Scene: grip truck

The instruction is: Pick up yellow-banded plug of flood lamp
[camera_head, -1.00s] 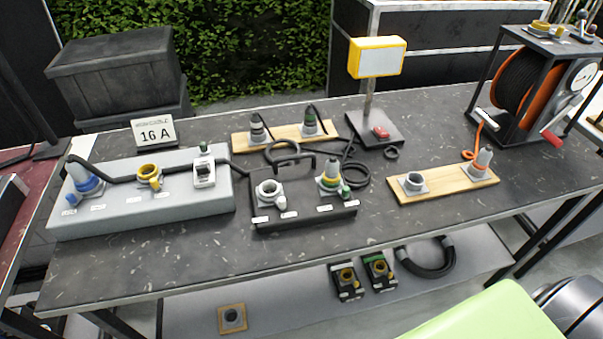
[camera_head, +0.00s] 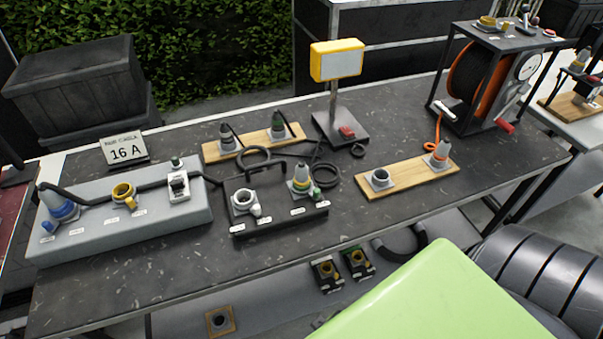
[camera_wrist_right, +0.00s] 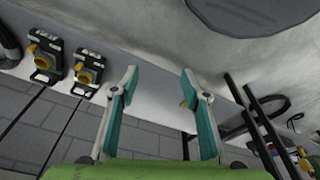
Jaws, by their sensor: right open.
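In the head view, the flood lamp (camera_head: 337,60) has a yellow frame and stands on a dark base at the back of the bench. Dark cables lie loosely coiled between, so I cannot trace which plug is the lamp's. My right gripper (camera_wrist_right: 158,75) is open and empty in the wrist view, away from the plugs. My left gripper is not in view.
A grey socket block (camera_head: 115,235) with a blue plug is at left. A wooden board (camera_head: 410,182) and an orange cable reel (camera_head: 487,80) are at right. Black units with yellow sockets (camera_wrist_right: 45,55) sit below the bench. The bench's front strip is clear.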

